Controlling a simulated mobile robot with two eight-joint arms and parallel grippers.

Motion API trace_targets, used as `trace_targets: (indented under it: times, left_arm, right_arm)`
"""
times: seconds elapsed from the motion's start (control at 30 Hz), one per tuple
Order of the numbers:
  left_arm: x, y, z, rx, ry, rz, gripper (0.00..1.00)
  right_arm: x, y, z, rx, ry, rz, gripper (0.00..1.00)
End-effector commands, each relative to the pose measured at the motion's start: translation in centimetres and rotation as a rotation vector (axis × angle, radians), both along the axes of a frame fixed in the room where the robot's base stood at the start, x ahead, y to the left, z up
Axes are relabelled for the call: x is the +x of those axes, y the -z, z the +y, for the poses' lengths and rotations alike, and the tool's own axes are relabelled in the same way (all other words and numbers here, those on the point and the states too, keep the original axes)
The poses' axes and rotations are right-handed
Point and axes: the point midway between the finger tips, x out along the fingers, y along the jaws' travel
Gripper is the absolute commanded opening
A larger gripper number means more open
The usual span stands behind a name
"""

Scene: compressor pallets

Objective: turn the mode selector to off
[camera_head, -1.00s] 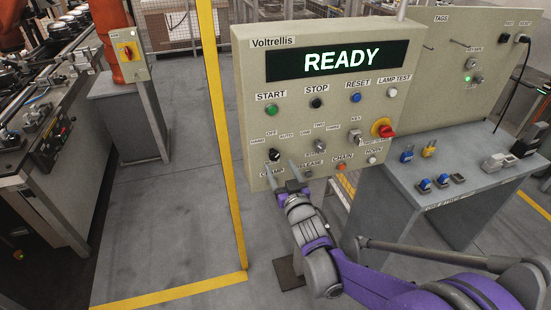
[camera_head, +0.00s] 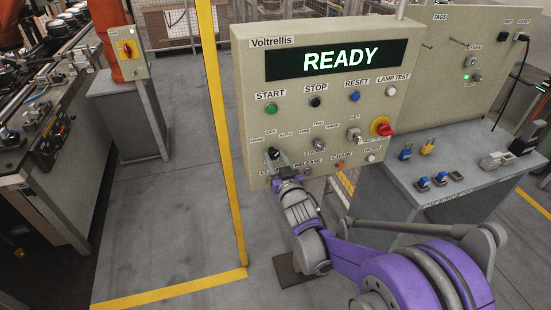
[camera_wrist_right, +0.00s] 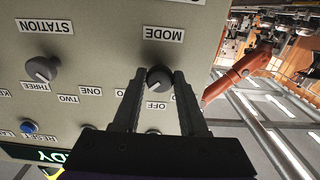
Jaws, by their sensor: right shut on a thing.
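The mode selector is a round black knob with a pale pointer mark, on the beige Voltrellis control panel (camera_head: 330,110). In the right wrist view the mode selector (camera_wrist_right: 159,78) sits between the fingertips, below the upside-down MODE label (camera_wrist_right: 163,33) and above the OFF label (camera_wrist_right: 157,105). My right gripper (camera_wrist_right: 158,80) is shut on the knob, one finger on each side. In the head view my right gripper (camera_head: 273,157) reaches the panel's lower left and mostly hides the knob. My left gripper is not in view.
A station knob (camera_wrist_right: 42,70) sits beside the mode selector. A red-and-yellow switch (camera_head: 382,127) is at the panel's right. Start (camera_head: 271,108), stop (camera_head: 315,102) and reset (camera_head: 353,97) buttons line the row above. A grey table (camera_head: 440,175) stands to the right.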

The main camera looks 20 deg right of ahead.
Motion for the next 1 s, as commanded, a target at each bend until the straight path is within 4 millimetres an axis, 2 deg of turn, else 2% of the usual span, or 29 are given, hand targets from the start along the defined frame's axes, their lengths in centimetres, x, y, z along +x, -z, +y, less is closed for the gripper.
trace_targets:
  times: [0.47,1.0]
  left_arm:
    - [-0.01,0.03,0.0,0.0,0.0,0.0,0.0]
    - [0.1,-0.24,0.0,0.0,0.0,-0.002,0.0]
  right_arm:
    - [0.0,0.0,-0.02,-0.063,0.0,-0.002,0.0]
    - [0.02,-0.04,-0.09,-0.48,0.0,-0.016,0.0]
